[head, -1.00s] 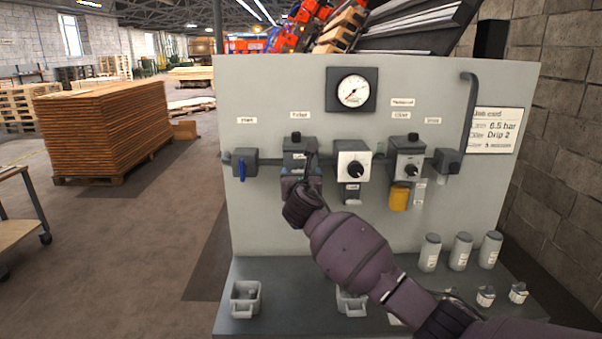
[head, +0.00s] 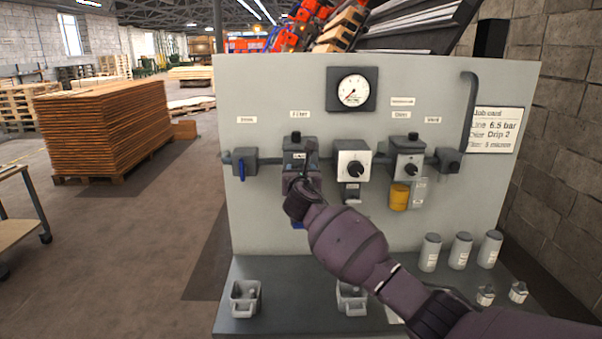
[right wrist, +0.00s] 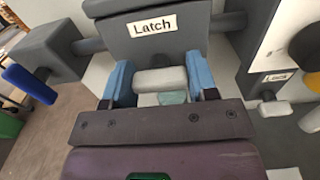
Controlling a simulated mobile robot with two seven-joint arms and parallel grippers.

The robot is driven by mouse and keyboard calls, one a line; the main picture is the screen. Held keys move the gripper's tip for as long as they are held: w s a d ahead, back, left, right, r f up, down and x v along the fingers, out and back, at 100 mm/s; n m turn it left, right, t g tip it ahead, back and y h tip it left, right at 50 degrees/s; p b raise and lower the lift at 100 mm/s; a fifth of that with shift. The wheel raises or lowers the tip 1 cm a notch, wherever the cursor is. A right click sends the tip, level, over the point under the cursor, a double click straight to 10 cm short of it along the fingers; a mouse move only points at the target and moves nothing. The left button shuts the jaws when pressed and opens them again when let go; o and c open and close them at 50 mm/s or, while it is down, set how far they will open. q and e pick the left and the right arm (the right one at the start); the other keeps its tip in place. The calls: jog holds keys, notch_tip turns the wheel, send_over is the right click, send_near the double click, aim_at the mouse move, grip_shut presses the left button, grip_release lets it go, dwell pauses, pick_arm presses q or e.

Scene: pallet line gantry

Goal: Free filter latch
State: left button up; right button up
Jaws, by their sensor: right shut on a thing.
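The filter unit (head: 294,144) is a dark grey block on the upright panel, under a Filter label. In the right wrist view its body (right wrist: 180,42) carries a white "Latch" label. Below that label is a light grey latch tab (right wrist: 160,79). My right gripper (head: 301,178) is at the lower part of the filter unit and hides most of it in the head view. In the right wrist view its blue-padded fingers (right wrist: 158,84) stand on either side of the latch tab, shut on it. My left gripper is not in view.
A blue-handled valve (head: 240,166) is left of the filter; a regulator with a dark knob (head: 353,166) is close on its right. A gauge (head: 352,89) is above. Cups (head: 245,298) and canisters (head: 461,250) stand on the bench ledge (head: 290,270).

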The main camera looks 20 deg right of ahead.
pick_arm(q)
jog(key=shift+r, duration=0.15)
pick_arm(e)
jog(key=shift+m, duration=0.4)
jog(key=shift+m+p, duration=0.3)
jog(key=shift+m, duration=0.8)
jog(key=m, duration=0.3)
jog(key=shift+f, duration=0.1)
jog(key=m, duration=0.3)
jog(key=shift+b, duration=0.4)
jog(key=shift+m, duration=1)
jog(key=m+b, duration=0.1)
jog(key=m, duration=0.2)
jog(key=shift+m+b, duration=0.3)
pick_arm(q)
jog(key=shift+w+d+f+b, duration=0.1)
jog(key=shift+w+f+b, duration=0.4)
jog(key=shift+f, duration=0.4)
pick_arm(e)
jog(key=shift+m, duration=1.6)
